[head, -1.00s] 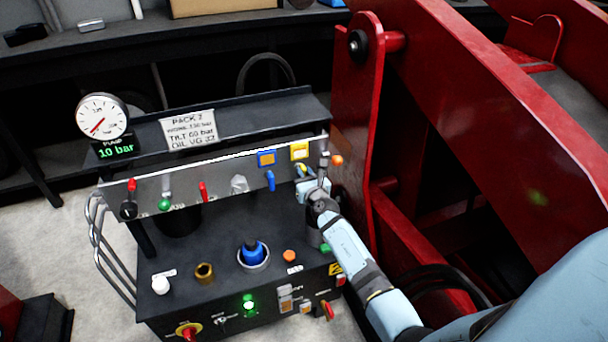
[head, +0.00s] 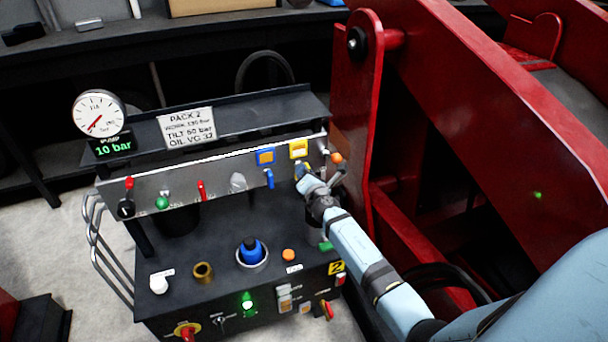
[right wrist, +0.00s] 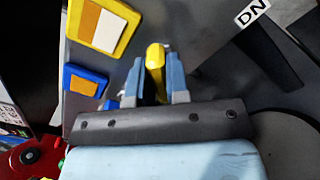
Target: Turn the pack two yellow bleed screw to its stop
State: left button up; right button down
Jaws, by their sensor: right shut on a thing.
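Pack two is the dark console with the sign reading PACK 2 (head: 187,126) and a sloping grey valve panel (head: 221,178). The yellow bleed screw (right wrist: 155,60) shows in the right wrist view as a yellow bar standing between my two fingers. My right gripper (right wrist: 156,75) is shut on it, with a finger on each side. In the head view my right gripper (head: 309,180) is at the right end of the panel, below a yellow tag (head: 299,149), and mostly hides the screw. My left gripper is not in view.
A blue lever (head: 269,179) under a blue tag (head: 265,156) is just left of my gripper. An orange knob (head: 337,158) is close on its right. The red steel frame (head: 357,130) stands beside the console. The pump gauge (head: 100,115) display reads 10 bar.

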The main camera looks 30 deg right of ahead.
jog(key=m, duration=0.2)
jog(key=m+b, duration=0.1)
jog(key=m, duration=0.1)
jog(key=shift+f+m, duration=0.2)
jog(key=shift+m, duration=0.1)
jog(key=m, duration=0.3)
jog(key=shift+d, duration=0.1)
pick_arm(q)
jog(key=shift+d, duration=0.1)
pick_arm(e)
jog(key=shift+m, duration=0.5)
pick_arm(q)
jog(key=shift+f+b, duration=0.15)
jog(key=shift+b, duration=0.15)
pick_arm(e)
jog(key=shift+m, duration=0.3)
jog(key=c, duration=1.1)
grip_release()
jog(key=shift+s, duration=0.1)
pick_arm(q)
jog(key=shift+p, duration=0.9)
pick_arm(e)
jog(key=v, duration=1.3)
jog(key=shift+s+a, duration=0.2)
jog(key=shift+s, duration=0.1)
